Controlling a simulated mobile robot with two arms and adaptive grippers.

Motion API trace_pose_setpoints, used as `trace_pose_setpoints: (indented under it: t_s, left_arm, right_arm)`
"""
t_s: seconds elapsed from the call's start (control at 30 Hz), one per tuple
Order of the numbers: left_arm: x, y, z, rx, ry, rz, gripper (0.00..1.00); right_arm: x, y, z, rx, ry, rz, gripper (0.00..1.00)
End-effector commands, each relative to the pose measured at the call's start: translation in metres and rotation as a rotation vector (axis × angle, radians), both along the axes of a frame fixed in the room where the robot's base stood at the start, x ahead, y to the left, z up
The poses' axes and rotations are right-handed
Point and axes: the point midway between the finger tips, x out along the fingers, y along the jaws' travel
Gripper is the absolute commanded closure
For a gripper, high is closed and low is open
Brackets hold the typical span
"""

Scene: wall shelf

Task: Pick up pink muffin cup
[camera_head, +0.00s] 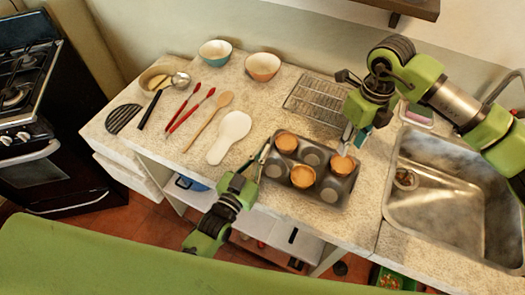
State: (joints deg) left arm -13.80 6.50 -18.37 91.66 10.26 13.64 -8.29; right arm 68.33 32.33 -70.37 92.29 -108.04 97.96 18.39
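A dark muffin tin (325,195) lies on the counter with three orange-tan muffin cups in it. One cup (286,142) is at the back left, one (302,176) at the front middle, and one (343,165) at the right. None looks clearly pink from here. My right gripper (347,141) points down just above the right cup; whether it touches the cup is unclear. My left gripper (263,156) is at the left edge of the tin. The fingers of both are too small and overlapped to show whether they are open.
A wire rack (305,98) lies behind the tin. A sink (450,205) is at right. A white spoon rest (229,136), wooden spoon (208,120) and red utensils (183,112) lie left. Two bowls (215,52) (262,66) stand at the back. A shelf (410,8) overhangs.

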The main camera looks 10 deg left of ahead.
Motion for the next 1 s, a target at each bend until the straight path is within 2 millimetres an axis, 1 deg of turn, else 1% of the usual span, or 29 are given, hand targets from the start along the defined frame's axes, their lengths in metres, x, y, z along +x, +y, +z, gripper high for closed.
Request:
trace_pose_setpoints:
  t_s: [0.03,0.07,0.1,0.13,0.3,0.37,0.43,0.57,1.0]
  left_arm:
    - [0.000,0.000,0.000,0.000,0.000,0.000,1.00]
    - [0.000,0.000,0.000,0.000,0.000,0.000,1.00]
    - [0.000,0.000,0.000,0.000,0.000,0.000,1.00]
    - [0.000,0.000,0.000,0.000,0.001,0.000,1.00]
    - [0.000,0.000,0.000,0.000,0.001,0.000,1.00]
    - [0.000,0.000,0.000,0.000,0.001,0.000,1.00]
    - [0.000,0.000,0.000,0.000,0.001,0.000,1.00]
    - [0.000,0.000,-0.001,0.000,0.001,0.000,1.00]
    - [0.000,0.000,-0.001,0.000,0.001,0.000,1.00]
  right_arm:
    - [0.000,0.000,0.000,0.000,0.000,0.000,0.57]
    - [0.000,0.000,0.000,0.000,0.000,0.000,0.49]
    - [0.000,0.000,0.000,0.000,0.000,0.000,0.38]
    - [0.000,0.000,0.000,0.000,0.000,0.000,0.35]
    - [0.000,0.000,0.000,0.003,0.001,-0.021,0.35]
    - [-0.001,0.000,0.000,0.008,0.002,-0.059,0.35]
    - [-0.001,-0.001,0.001,0.019,0.004,-0.132,0.35]
    - [-0.002,-0.001,0.004,0.048,0.015,-0.344,0.35]
    - [-0.004,-0.012,0.017,0.134,0.099,-1.208,0.35]
